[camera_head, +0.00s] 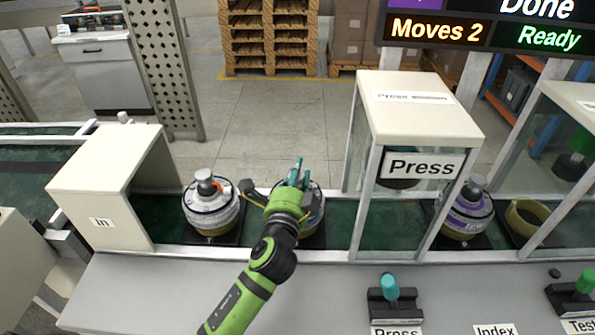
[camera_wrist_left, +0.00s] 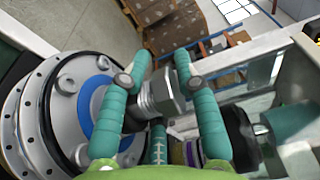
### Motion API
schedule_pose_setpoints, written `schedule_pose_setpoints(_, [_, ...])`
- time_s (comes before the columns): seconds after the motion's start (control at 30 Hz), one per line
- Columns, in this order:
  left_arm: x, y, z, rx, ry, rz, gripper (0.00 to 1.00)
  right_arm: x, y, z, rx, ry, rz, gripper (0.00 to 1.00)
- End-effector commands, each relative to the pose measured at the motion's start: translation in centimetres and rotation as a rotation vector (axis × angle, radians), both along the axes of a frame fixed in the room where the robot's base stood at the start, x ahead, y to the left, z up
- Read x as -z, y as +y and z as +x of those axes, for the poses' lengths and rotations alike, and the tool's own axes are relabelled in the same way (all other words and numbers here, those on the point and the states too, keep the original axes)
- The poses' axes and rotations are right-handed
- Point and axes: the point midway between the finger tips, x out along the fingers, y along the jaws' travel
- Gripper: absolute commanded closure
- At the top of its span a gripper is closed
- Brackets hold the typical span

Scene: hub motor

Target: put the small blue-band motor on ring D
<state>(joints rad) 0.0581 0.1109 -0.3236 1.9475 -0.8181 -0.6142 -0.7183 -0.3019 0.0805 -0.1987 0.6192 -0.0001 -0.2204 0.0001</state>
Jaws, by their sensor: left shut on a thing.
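A motor with a blue band around its shaft (camera_wrist_left: 97,103) fills the left of the left wrist view. In the head view it is the motor (camera_head: 315,222) mostly hidden behind my left gripper (camera_head: 294,178). The teal fingers of my left gripper, also in the left wrist view (camera_wrist_left: 161,65), are shut on its metal shaft (camera_wrist_left: 160,98). Whether the motor rests on its base or is lifted, I cannot tell. An empty olive ring (camera_head: 513,217) lies on the line to the right; I see no letter D on it. My right gripper is not in view.
A motor with an orange mark (camera_head: 208,215) stands left of my gripper, near the white "In" housing (camera_head: 105,185). The glass-sided Press housing (camera_head: 420,110) stands to the right, with a purple-band motor (camera_head: 467,215) beyond it. Press (camera_head: 390,300) and Test controls (camera_head: 578,290) line the front.

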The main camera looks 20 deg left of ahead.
Motion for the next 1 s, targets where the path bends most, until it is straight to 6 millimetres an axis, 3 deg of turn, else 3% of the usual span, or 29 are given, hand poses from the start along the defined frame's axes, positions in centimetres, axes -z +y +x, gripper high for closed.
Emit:
schedule_pose_setpoints(0.1, [-0.3,0.0,0.1,0.002,-0.013,0.001,1.0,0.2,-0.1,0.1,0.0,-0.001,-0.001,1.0])
schedule_pose_setpoints(0.13, [0.2,0.0,0.0,0.0,0.0,0.0,0.61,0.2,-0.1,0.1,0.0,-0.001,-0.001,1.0])
schedule_pose_setpoints(0.17, [0.2,0.0,0.0,0.0,0.0,0.0,0.49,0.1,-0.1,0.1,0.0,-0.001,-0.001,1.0])
schedule_pose_setpoints(0.2, [0.2,0.0,0.0,0.0,0.0,0.0,0.45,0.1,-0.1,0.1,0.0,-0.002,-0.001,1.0])
schedule_pose_setpoints(0.63, [0.1,-0.1,-0.6,0.001,0.002,0.001,0.45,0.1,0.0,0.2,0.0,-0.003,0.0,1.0])
schedule_pose_setpoints(1.0, [0.3,-1.0,-8.0,0.001,0.004,-0.001,0.45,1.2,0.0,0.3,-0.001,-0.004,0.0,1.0])
